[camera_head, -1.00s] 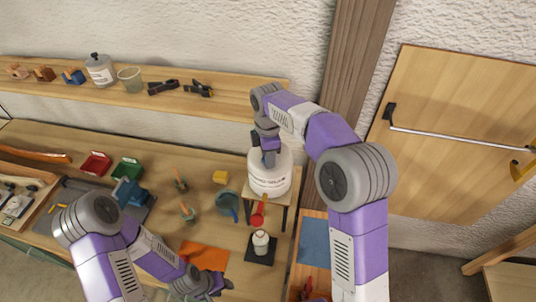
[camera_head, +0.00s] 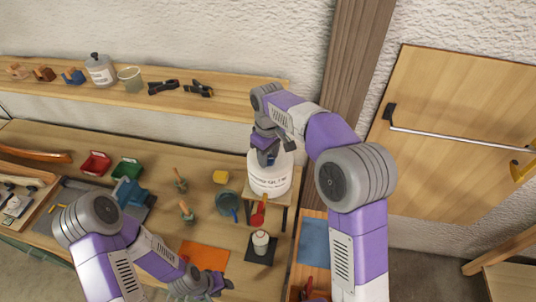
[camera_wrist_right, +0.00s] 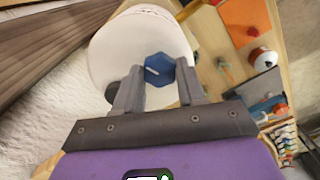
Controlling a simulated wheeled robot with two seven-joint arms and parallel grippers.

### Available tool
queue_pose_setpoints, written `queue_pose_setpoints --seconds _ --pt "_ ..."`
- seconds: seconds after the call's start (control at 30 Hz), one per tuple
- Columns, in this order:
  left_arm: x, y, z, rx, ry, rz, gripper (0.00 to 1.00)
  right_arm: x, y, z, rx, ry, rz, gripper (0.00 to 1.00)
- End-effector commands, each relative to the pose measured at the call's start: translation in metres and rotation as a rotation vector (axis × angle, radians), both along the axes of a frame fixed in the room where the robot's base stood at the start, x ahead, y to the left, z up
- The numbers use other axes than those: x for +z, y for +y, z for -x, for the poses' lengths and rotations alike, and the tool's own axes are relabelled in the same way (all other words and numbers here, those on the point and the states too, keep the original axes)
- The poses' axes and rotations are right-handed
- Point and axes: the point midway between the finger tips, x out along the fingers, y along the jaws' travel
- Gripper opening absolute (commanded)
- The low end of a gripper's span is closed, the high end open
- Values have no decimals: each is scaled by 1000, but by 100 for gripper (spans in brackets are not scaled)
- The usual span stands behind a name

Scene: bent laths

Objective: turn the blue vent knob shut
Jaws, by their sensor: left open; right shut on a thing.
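The blue vent knob (camera_wrist_right: 157,69) is on top of a white drum (camera_head: 270,180), which also shows in the right wrist view (camera_wrist_right: 112,48). The knob is faceted and has a short white mark. My right gripper (camera_wrist_right: 160,70) is shut on the knob, one finger on each side; in the head view it comes down on the drum's top (camera_head: 266,150) and mostly hides the knob. My left gripper (camera_head: 207,284) is open and low over the bench's front, away from the drum.
The drum stands on a small wooden stand (camera_head: 282,197). A red-handled tool (camera_head: 258,216), a teal bowl (camera_head: 227,203) and a white bottle (camera_head: 261,240) on a dark mat are near it. An orange sheet (camera_head: 204,255) lies near my left gripper. A wooden post (camera_head: 350,70) rises behind.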

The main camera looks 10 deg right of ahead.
Motion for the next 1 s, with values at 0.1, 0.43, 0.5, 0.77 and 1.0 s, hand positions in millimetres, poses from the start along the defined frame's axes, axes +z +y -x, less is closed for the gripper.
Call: queue_pose_setpoints --seconds 0.1,0.43,0.5,0.77,1.0 --pt "0 0 0 0 0 0 43 -1 0 0 -87 2 0 9" --pt "0 0 0 0 0 0 43 -1 0 0 -245 2 0 9" --pt "0 0 0 0 0 0 43 -1 0 0 -261 2 0 9" --pt "0 0 0 0 0 0 43 -1 0 0 -287 2 0 9" --pt "0 0 0 0 0 0 43 -1 0 0 -287 2 0 9"
